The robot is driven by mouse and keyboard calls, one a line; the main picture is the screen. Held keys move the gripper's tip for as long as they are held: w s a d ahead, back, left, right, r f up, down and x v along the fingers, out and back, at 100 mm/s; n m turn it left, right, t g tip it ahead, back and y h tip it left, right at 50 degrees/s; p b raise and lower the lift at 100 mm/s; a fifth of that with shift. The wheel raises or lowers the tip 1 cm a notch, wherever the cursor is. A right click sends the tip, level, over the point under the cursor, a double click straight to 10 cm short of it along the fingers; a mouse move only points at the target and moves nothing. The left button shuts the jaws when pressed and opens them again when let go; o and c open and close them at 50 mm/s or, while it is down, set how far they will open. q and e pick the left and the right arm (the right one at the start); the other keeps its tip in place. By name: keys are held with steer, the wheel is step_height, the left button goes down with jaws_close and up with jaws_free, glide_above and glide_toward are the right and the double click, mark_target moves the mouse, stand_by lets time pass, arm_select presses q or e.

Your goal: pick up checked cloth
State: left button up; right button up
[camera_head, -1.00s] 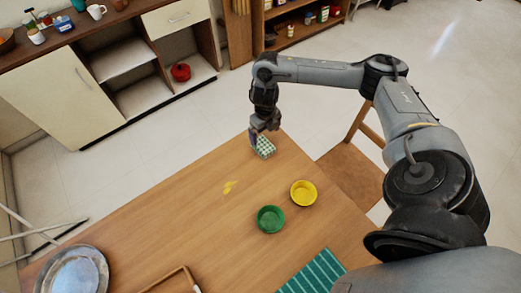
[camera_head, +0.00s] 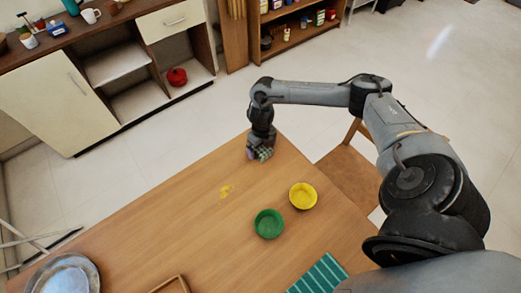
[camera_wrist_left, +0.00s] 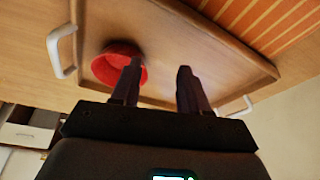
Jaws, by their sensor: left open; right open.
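A yellow bowl (camera_head: 303,196) and a green bowl (camera_head: 269,224) stand on the table, with a yellow patch (camera_head: 226,191) nearby. A striped green cloth (camera_head: 320,275) and metal plate (camera_head: 66,277) lie nearer. The left wrist view shows a red bowl (camera_wrist_left: 108,68) on a tray (camera_wrist_left: 190,40).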

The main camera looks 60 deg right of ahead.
mark_target(261, 148)
arm_select(q)
steer(key=shift+a, duration=0.15)
arm_select(e)
steer(key=shift+f, duration=0.2)
arm_select(q)
steer(key=shift+f, duration=0.1)
arm_select(e)
steer(key=c, duration=1.1)
steer(key=shift+c, duration=0.2)
steer(key=shift+r, duration=0.15)
arm_select(q)
steer(key=shift+r, duration=0.2)
arm_select(e)
steer(key=shift+r, duration=0.45)
step_height(261, 148, up, 3)
steer(key=shift+r+p, duration=0.2)
steer(key=shift+p, duration=0.35)
arm_select(q)
steer(key=shift+r+p, duration=0.8)
steer(key=shift+r, duration=0.4)
arm_select(e)
steer(key=s+a+r, duration=0.2)
steer(key=s+r, duration=0.4)
steer(key=s, duration=0.5)
steer(key=shift+s+r, duration=0.25)
